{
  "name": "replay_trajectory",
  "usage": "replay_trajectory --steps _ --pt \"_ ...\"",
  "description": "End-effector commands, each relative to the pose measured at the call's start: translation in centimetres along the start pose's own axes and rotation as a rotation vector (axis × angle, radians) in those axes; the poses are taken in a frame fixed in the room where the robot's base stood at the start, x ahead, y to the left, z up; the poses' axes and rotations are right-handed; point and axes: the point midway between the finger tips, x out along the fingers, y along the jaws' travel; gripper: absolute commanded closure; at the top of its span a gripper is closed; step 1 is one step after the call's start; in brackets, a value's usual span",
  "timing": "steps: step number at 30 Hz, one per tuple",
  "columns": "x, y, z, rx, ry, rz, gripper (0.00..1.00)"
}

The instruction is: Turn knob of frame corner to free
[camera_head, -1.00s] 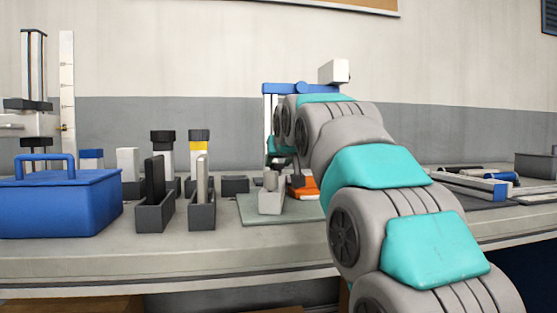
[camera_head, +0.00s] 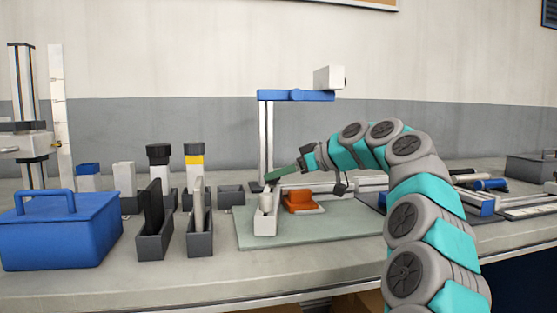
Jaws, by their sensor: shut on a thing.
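My gripper (camera_head: 303,165) is shut on a dark green flat strip (camera_head: 281,174), seen side-on and small. The strip slants down to the left, its tip above a pale block with a short grey cylinder (camera_head: 265,200). I cannot tell whether they touch. An orange piece (camera_head: 301,201) lies to the right of the block, below my gripper. A small dark knob-like part (camera_head: 341,188) shows below my forearm; I cannot tell what it belongs to. I cannot make out with certainty which part is the frame corner or how its knob is turned.
A grey-green mat (camera_head: 300,236) lies under the block. A stand with a blue crossbar (camera_head: 296,96) rises behind my gripper. A blue lidded box (camera_head: 62,235) and dark holders (camera_head: 154,238) stand left. Rails and a blue-ended part (camera_head: 478,204) lie right.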

Motion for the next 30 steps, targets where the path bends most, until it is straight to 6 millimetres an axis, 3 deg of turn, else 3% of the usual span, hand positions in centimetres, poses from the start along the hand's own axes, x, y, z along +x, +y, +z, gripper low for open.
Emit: replay_trajectory --steps 1,12,30 --pt "-0.19 0.21 -0.64 -0.008 -0.002 -0.023 1.0" --pt "-0.06 0.58 -0.33 -0.066 -0.003 -0.164 1.0" --pt "0.07 0.53 -0.02 -0.092 0.0 -0.223 1.0"
